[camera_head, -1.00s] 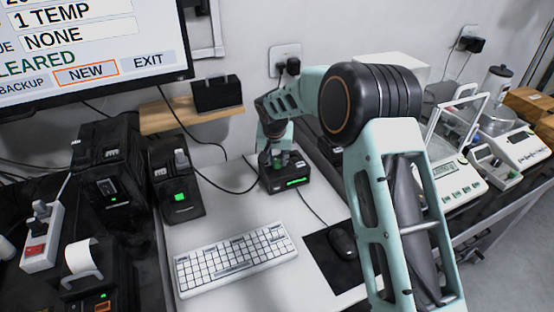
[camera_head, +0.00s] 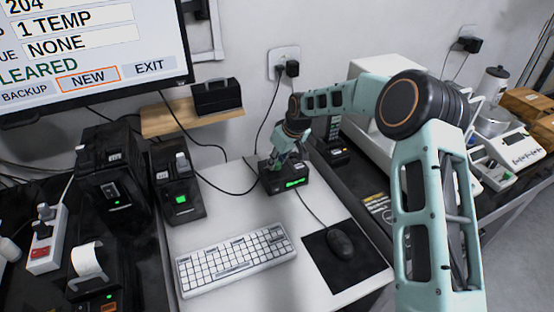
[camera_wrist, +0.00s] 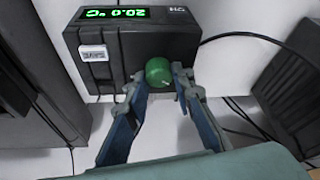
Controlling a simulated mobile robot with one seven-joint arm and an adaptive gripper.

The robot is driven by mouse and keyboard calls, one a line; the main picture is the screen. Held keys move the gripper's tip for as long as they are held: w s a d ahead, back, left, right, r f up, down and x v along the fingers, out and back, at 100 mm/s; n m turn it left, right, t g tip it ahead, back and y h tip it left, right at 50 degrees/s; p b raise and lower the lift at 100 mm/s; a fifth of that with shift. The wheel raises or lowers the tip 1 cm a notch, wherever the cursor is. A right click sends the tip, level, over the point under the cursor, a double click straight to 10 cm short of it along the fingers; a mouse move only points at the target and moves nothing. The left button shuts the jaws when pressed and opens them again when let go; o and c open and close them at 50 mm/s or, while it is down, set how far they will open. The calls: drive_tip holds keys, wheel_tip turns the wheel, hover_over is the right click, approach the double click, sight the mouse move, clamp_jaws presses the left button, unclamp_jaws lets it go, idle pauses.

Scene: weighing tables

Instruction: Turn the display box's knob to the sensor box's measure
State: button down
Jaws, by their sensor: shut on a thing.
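The display box (camera_head: 284,185) is a small black box with a lit green display, on the white desktop near the wall. In the wrist view the display box (camera_wrist: 137,45) shows upside down, reading 20.0 °C, with a white SAVE button. Its round green knob (camera_wrist: 158,72) has a pale mark. My gripper (camera_wrist: 160,77) has its fingertips on either side of the knob and is shut on it. In the head view my gripper (camera_head: 277,162) comes down onto the box and hides the knob. I cannot tell which thing is the sensor box.
A monitor (camera_head: 90,50) at upper left shows 1 TEMP and NONE. Black devices (camera_head: 178,185) with green lights stand left of the display box. A keyboard (camera_head: 236,259) and mouse (camera_head: 341,244) lie in front. Scales (camera_head: 520,148) stand at right. Cables run behind the box.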

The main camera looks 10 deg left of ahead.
drive_tip(key=shift+n, duration=0.5)
drive_tip(key=c, duration=1.7)
unclamp_jaws()
drive_tip(key=shift+o, duration=0.2)
drive_tip(key=v, duration=1.2)
drive_tip(key=shift+w, duration=0.2)
